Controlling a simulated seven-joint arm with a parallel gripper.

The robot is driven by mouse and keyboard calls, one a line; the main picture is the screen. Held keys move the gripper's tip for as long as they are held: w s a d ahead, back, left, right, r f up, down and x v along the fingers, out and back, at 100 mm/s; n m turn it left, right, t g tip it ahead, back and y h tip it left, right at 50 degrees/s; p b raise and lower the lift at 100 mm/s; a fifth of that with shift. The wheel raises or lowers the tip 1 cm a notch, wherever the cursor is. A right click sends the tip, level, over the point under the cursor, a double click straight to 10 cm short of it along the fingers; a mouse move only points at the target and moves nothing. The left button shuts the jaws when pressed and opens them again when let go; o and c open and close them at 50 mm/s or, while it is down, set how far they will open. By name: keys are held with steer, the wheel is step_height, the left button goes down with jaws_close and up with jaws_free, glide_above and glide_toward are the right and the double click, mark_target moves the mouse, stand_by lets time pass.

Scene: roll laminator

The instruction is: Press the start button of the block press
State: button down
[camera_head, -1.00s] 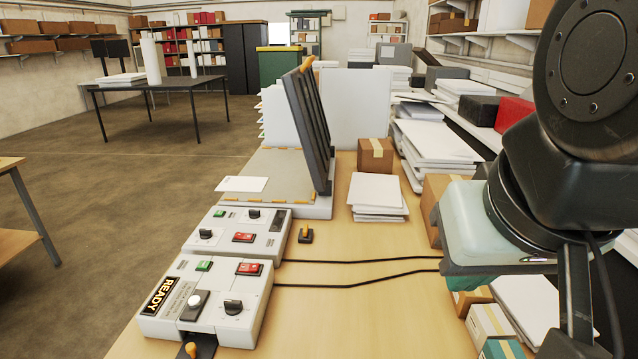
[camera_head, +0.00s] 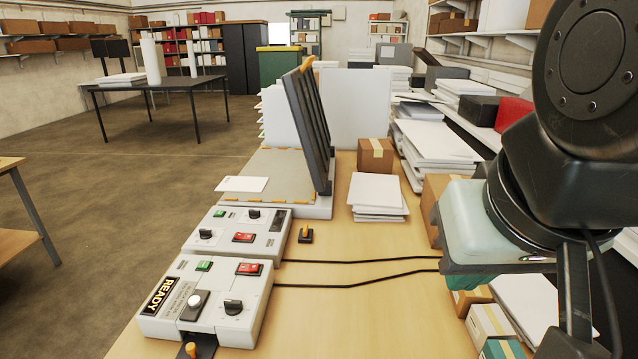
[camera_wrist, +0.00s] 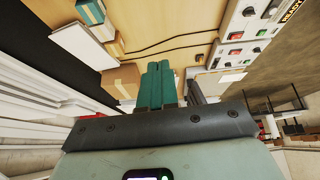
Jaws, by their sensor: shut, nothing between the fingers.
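Two white control boxes stand at the table's left edge. The near box (camera_head: 180,324), labelled READY, has a green button (camera_head: 204,266), a red switch (camera_head: 249,268), a white round button (camera_head: 194,301) and a black knob (camera_head: 233,306). The far box (camera_head: 270,243) has a smaller green button (camera_head: 219,213), a red switch (camera_head: 243,237) and black knobs. I cannot read which green button belongs to the block press. My gripper is at the right, over the table, well away from both boxes; its teal fingers (camera_wrist: 157,67) are shut and empty. The boxes also show at the wrist view's upper right.
A press with a raised dark plate (camera_head: 308,130) stands behind the far box. A small orange-handled lever (camera_head: 306,234) and two black cables (camera_head: 360,262) lie on the table. Paper stacks (camera_head: 377,195) and cartons (camera_head: 376,154) crowd the right side. The middle is clear.

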steer(key=w+a+r+y, duration=0.1)
steer(key=w+a+r, duration=0.15)
steer(key=w, duration=0.55)
steer(key=w+a+r, duration=0.1)
steer(key=w+a, duration=0.3)
steer(key=w, duration=0.3)
steer(key=w+a+f+m+t+y, duration=0.1)
steer(key=w+a, duration=0.6)
steer(key=w, duration=0.3)
steer(key=m+y, duration=0.1)
steer(key=y, duration=0.2)
glide_above(205, 266)
step_height(205, 266, down, 28)
steer(key=shift+w+t, duration=0.1)
steer(key=shift+t, duration=0.3)
steer(key=shift+f, duration=4.35)
steer(key=shift+f, duration=0.15)
